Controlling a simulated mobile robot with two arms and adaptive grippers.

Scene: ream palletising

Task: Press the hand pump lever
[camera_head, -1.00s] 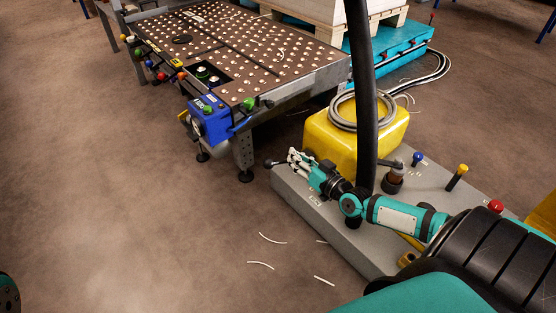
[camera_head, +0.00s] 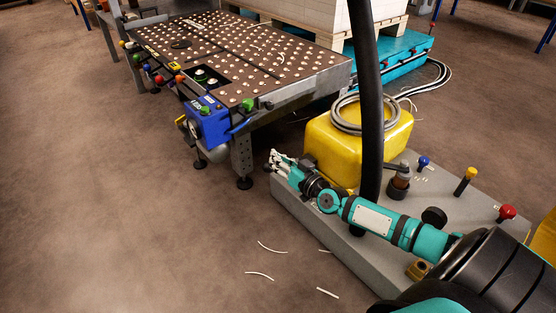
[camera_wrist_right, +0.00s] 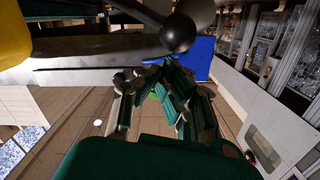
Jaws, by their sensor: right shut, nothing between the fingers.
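The hand pump is a brown and black cylinder (camera_head: 398,180) on the grey base plate beside the yellow tank. A dark lever arm leaves its top toward the left, and most of its length is hidden behind my arm and the black column. The lever's black ball knob (camera_head: 268,168) shows at the left corner of the base, and close up in the right wrist view (camera_wrist_right: 178,33). My right gripper (camera_head: 280,160) is shut and empty, right by the knob. In the wrist view its fingers (camera_wrist_right: 165,90) lie just below the knob; contact cannot be told. My left gripper is out of view.
The yellow tank (camera_head: 340,145) with a coiled grey hose stands behind my right arm. Blue, yellow and red knobs (camera_head: 506,213) stand on the base. A ball-top table (camera_head: 270,60) with a blue control box (camera_head: 208,122) is behind. The floor at left is mostly clear.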

